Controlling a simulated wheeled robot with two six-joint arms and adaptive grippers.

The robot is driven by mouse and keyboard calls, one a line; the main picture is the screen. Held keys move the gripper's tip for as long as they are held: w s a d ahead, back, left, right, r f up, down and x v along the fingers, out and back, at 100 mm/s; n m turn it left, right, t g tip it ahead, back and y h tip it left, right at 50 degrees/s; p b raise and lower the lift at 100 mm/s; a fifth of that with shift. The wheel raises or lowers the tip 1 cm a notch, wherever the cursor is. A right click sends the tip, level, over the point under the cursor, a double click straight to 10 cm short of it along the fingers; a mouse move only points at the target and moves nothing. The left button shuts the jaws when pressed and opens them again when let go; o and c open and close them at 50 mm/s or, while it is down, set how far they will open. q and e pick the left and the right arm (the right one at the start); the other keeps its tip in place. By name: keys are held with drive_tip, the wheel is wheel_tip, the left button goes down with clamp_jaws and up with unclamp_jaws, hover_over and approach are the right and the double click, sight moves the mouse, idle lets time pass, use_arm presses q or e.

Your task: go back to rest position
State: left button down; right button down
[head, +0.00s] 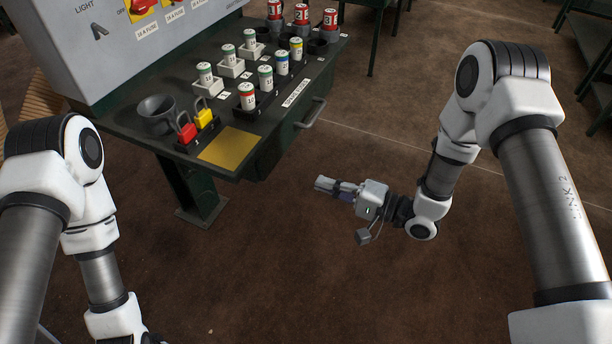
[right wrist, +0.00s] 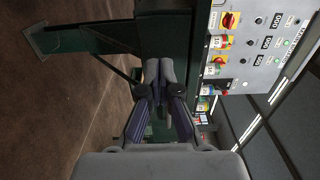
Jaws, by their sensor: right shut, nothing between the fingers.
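My right gripper (head: 324,185) is in the middle of the head view, over the brown floor and apart from the green table (head: 285,122). Its fingers point left toward the table. In the right wrist view its fingertips (right wrist: 159,72) are together with nothing between them. My left arm comes in at the left of the head view and runs down out of the bottom edge, so its gripper does not show.
The table holds several labelled cylinders, a dark cup (head: 156,114), red (head: 187,132) and yellow (head: 204,118) padlocks, and a yellow pad (head: 229,147). A grey control panel (head: 120,45) stands behind. The floor (head: 290,270) between my arms is clear.

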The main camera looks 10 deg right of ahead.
drive_tip(key=s+d+f+g+h+p, duration=0.3)
drive_tip(key=s+f+h+p, duration=0.4)
drive_tip(key=s+f, duration=0.4)
drive_tip(key=s+d+f+n+g+h, duration=0.1)
drive_tip(key=s+d+n+g+h, duration=0.2)
drive_tip(key=s, duration=0.5)
drive_tip(key=s+d+f+n+g+h, duration=0.2)
drive_tip(key=s+d+n+g+h, duration=0.1)
drive_tip(key=s+d, duration=0.4)
drive_tip(key=shift+s+f+g+h+b, duration=0.35)
drive_tip(key=shift+s+g+h, duration=0.25)
drive_tip(key=shift+s+h, duration=0.3)
